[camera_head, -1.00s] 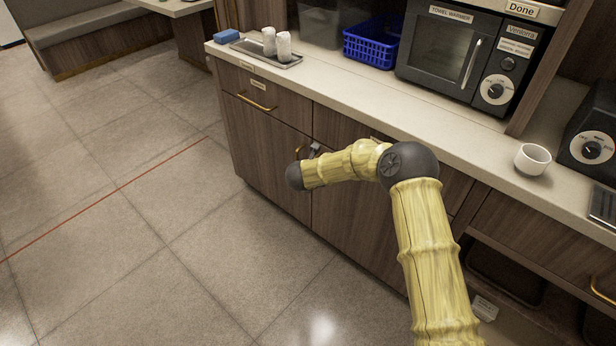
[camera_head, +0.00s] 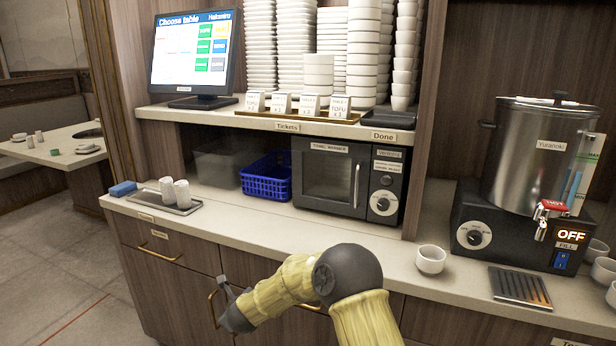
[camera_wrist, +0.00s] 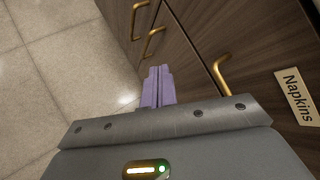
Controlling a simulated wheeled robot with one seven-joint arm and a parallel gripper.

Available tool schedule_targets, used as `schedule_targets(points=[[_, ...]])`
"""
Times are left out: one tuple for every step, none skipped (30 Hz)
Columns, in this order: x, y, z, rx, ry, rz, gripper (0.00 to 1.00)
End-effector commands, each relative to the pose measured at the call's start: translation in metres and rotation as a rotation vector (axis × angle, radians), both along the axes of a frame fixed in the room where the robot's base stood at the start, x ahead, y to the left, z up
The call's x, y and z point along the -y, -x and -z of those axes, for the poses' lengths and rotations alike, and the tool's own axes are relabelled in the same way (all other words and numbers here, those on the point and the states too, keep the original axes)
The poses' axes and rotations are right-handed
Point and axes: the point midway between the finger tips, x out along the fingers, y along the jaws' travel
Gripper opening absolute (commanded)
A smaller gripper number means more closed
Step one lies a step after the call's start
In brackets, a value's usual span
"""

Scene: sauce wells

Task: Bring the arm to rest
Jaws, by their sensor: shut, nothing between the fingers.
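My gripper (camera_head: 229,293) shows at the end of my bent yellow arm, in front of the wooden cabinet doors and below the counter edge. In the wrist view my gripper (camera_wrist: 158,88) has its two purple fingers together with nothing between them. The fingers point down along the cabinet front, apart from the brass handles as far as I can see. A drawer labelled Napkins (camera_wrist: 291,95) is at the right of the wrist view.
Brass handles (camera_wrist: 221,72) stick out near my gripper. Floor is free at left.

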Motion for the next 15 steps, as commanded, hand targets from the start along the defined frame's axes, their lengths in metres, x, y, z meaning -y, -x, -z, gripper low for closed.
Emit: schedule_targets(points=[[0.015,0.003,-0.014,0.037,0.085,-0.094,0.0],[0.024,0.006,-0.02,0.055,0.139,-0.155,0.0],[0.035,0.011,-0.027,0.079,0.212,-0.238,0.0],[0.045,0.015,-0.032,0.094,0.267,-0.297,0.0],[0.055,0.02,-0.037,0.109,0.322,-0.356,0.0],[0.068,0.027,-0.043,0.124,0.395,-0.434,0.0],[0.079,0.032,-0.047,0.135,0.451,-0.491,0.0],[0.091,0.038,-0.05,0.143,0.505,-0.548,0.0],[0.107,0.047,-0.055,0.151,0.576,-0.624,0.0],[0.118,0.054,-0.058,0.156,0.629,-0.68,0.0],[0.13,0.061,-0.061,0.159,0.681,-0.737,0.0],[0.146,0.072,-0.064,0.16,0.749,-0.813,0.0],[0.158,0.081,-0.066,0.16,0.797,-0.87,0.0],[0.171,0.09,-0.069,0.157,0.845,-0.926,0.0],[0.187,0.104,-0.071,0.151,0.905,-1.003,0.0]])
